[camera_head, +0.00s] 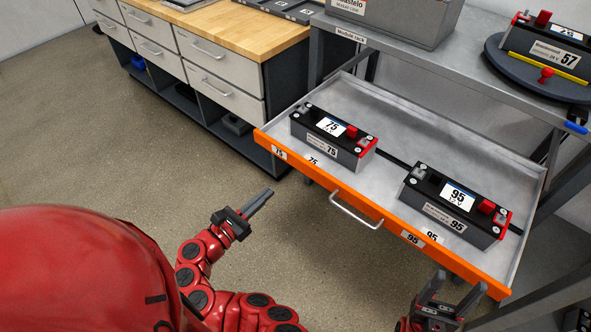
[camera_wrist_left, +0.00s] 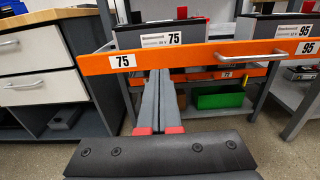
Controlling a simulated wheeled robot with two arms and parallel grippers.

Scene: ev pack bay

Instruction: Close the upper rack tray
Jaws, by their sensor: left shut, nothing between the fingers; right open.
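The upper rack tray (camera_head: 385,118) is pulled out of the module rack. It has an orange front (camera_head: 318,180) with a metal handle (camera_head: 356,210). Battery module 75 (camera_head: 332,138) and battery module 95 (camera_head: 458,205) stand in it. My left gripper (camera_head: 266,194) is shut and empty, in front of the tray's left end and apart from it in the head view. In the left wrist view its fingers (camera_wrist_left: 166,85) point toward the orange front (camera_wrist_left: 200,56) near the 75 label; contact cannot be told there. My right gripper (camera_head: 454,292) is open and empty, near the front's right end.
A wooden-topped drawer bench (camera_head: 240,40) stands left of the rack. The rack top (camera_head: 430,70) carries a grey module case (camera_head: 395,15) and a dark turntable (camera_head: 505,65) with module 57. A green bin (camera_wrist_left: 220,98) sits lower in the rack. The floor before the bench is clear.

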